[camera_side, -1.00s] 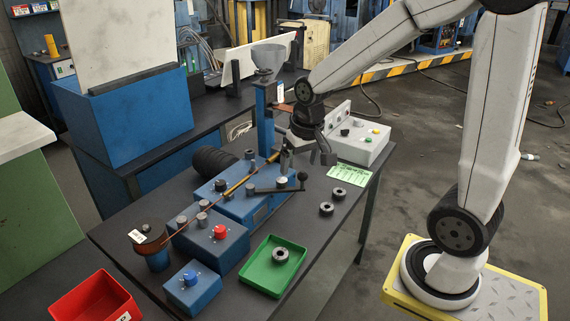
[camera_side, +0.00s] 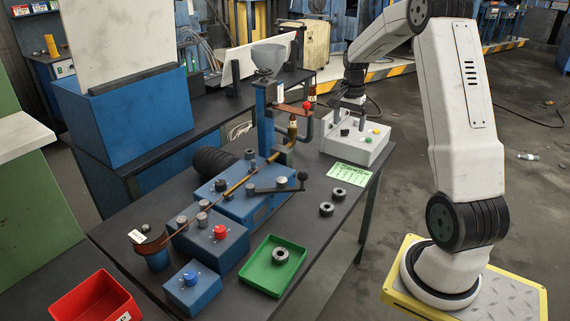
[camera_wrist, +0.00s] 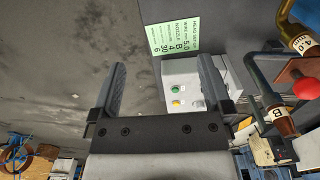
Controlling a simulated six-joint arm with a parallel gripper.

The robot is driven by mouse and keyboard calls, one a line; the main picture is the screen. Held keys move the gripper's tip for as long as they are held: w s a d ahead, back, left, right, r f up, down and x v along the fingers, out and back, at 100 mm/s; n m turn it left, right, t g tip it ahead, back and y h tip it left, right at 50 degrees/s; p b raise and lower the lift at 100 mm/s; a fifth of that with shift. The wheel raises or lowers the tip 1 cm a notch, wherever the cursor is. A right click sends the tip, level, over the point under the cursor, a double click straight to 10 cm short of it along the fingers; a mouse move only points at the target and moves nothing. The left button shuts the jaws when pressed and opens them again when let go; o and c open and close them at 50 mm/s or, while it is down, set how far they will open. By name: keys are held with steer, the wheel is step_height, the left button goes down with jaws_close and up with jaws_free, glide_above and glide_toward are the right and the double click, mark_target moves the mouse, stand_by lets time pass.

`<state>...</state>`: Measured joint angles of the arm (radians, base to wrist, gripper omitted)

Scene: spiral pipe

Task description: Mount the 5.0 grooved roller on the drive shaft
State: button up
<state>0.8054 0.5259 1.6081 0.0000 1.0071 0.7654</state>
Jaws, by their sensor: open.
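My gripper (camera_side: 350,103) is at the back right, above the white control box (camera_side: 368,151). In the wrist view my gripper (camera_wrist: 162,65) has its two fingers wide apart with nothing between them. Two dark ring-shaped rollers, one nearer (camera_side: 326,209) and one farther (camera_side: 339,194), lie on the table right of the blue machine (camera_side: 240,204). A third roller (camera_side: 281,255) lies in the green tray (camera_side: 262,283). Their size marks are too small to read. Several grey pegs stand on the blue machine and boxes; I cannot tell which is the drive shaft.
A green setup card (camera_side: 349,174) lies on the table; in the wrist view the card (camera_wrist: 172,37) shows 5.0 for wire. A post with coloured, labelled handles (camera_side: 292,127) stands left of the control box. A crank (camera_side: 275,188) projects over the table. A red bin (camera_side: 95,299) is front left.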

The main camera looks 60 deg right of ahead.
glide_toward(340, 189)
steer(key=shift+s+a+f, duration=0.1)
steer(key=shift+a+f, duration=0.1)
steer(key=shift+f, duration=0.9)
steer(key=shift+s+a+f, duration=0.1)
steer(key=shift+a+f, duration=0.1)
steer(key=shift+f, duration=0.9)
steer(key=shift+f, duration=0.1)
steer(key=shift+f, duration=2.45)
jaws_close()
steer(key=shift+d+r, duration=0.1)
